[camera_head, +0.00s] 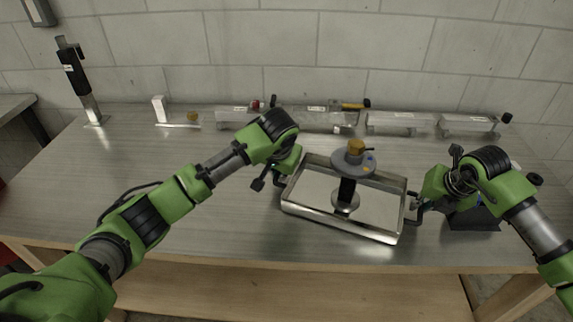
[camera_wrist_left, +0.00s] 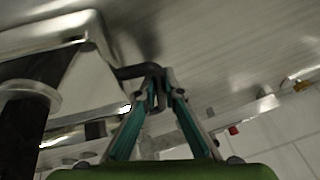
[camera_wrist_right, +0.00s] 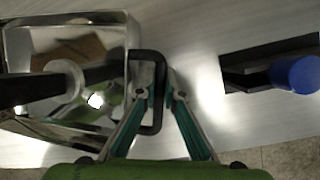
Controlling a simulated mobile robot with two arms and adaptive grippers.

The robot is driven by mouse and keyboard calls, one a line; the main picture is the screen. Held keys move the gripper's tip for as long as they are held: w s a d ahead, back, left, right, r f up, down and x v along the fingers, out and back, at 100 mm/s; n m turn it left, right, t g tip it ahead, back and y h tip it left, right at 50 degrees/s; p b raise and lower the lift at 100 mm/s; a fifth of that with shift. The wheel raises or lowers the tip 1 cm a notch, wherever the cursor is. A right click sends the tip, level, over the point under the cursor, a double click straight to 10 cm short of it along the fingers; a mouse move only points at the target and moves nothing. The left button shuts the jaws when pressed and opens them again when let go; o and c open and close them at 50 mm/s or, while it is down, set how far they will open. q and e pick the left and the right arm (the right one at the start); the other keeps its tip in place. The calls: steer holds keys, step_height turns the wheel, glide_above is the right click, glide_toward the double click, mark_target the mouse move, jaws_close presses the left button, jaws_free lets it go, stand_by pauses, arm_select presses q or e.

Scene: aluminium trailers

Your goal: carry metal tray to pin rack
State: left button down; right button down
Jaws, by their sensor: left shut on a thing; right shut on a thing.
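The metal tray (camera_head: 375,228) is a shallow shiny rectangle at the right-centre of the head view. A pin rack (camera_head: 347,190) with a grey round top, dark post and round base stands inside the tray. My left gripper (camera_head: 281,180) is shut on the tray's left handle (camera_wrist_left: 135,71). My right gripper (camera_head: 417,203) is shut on the dark handle at the tray's right side, seen in the right wrist view (camera_wrist_right: 150,66). The tray also shows in both wrist views. I cannot tell whether it touches the table.
A metal table (camera_head: 150,160) has clear room at the left and centre. A black device (camera_head: 78,75) stands at the back left. A dark block with a blue knob (camera_wrist_right: 297,74) lies right of the tray.

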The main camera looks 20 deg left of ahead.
arm_select(q)
steer(key=shift+w+f, duration=0.1)
steer(key=shift+f, duration=0.1)
arm_select(e)
steer(key=shift+w+f, duration=0.1)
steer(key=shift+f, duration=0.1)
arm_select(q)
steer(key=c, duration=2.5)
jaws_free()
steer(key=shift+f, duration=0.2)
arm_select(e)
steer(key=c, duration=2.5)
jaws_free()
steer(key=shift+f, duration=0.15)
arm_select(q)
steer(key=o, duration=0.3)
steer(key=shift+r, duration=0.1)
arm_select(e)
steer(key=o, duration=0.3)
arm_select(q)
steer(key=shift+o, duration=0.2)
steer(key=shift+s+r, duration=0.1)
steer(key=shift+s, duration=0.15)
arm_select(e)
steer(key=shift+o, duration=0.2)
steer(key=shift+s, duration=0.25)
